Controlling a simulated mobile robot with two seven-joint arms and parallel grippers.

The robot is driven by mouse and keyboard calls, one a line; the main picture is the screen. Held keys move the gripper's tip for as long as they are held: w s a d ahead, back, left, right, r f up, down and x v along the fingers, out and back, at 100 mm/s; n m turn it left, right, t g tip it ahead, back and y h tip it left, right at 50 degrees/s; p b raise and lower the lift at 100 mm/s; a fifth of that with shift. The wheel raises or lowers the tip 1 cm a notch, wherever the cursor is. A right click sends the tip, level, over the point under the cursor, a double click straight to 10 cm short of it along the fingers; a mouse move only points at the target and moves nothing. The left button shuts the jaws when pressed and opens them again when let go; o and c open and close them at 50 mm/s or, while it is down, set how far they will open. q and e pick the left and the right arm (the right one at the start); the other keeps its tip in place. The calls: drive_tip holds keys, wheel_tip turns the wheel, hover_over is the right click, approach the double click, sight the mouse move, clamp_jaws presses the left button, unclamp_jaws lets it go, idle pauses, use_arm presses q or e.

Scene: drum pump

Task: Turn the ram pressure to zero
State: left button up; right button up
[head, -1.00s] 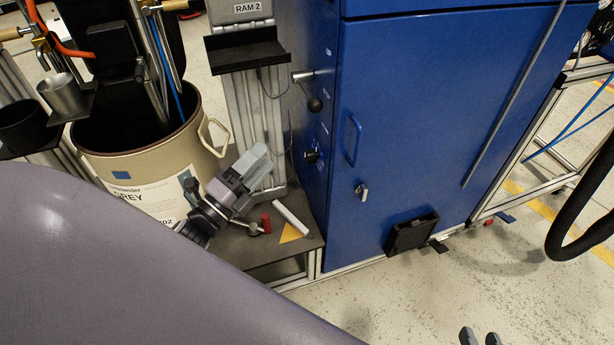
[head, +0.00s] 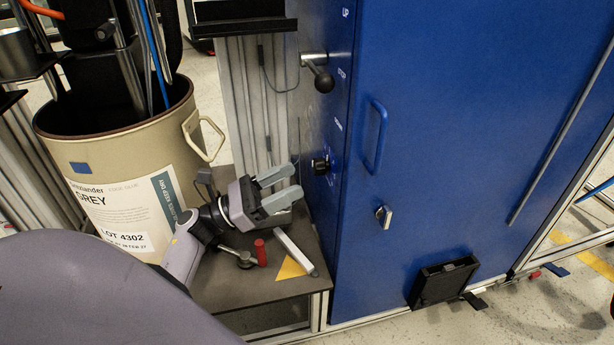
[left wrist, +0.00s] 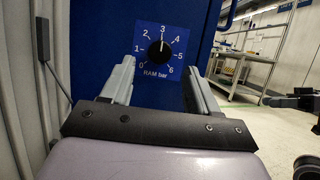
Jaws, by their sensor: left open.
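The ram pressure knob (head: 320,166) is a small black knob on the left side face of the blue cabinet. In the left wrist view the knob (left wrist: 160,51) sits on a blue dial plate (left wrist: 147,72) marked 0 to 6, "RAM bar". Its white pointer stands at about 3. My left gripper (head: 284,181) is open and empty, to the left of the knob, its fingers pointing towards it and apart from it. In the left wrist view the knob shows between the two fingers. My right gripper is not seen.
A lever with a black ball (head: 324,81) sticks out above the knob. A cabinet handle (head: 375,137) and a key (head: 384,215) are on the front. A red-handled tool (head: 260,253) and a pale bar (head: 295,252) lie on the platform below.

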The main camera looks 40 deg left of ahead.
sight(320, 166)
use_arm(q)
drive_tip(key=shift+x, duration=2.3)
drive_tip(key=c, duration=1)
drive_tip(key=shift+c, duration=0.2)
drive_tip(key=shift+n, duration=0.4)
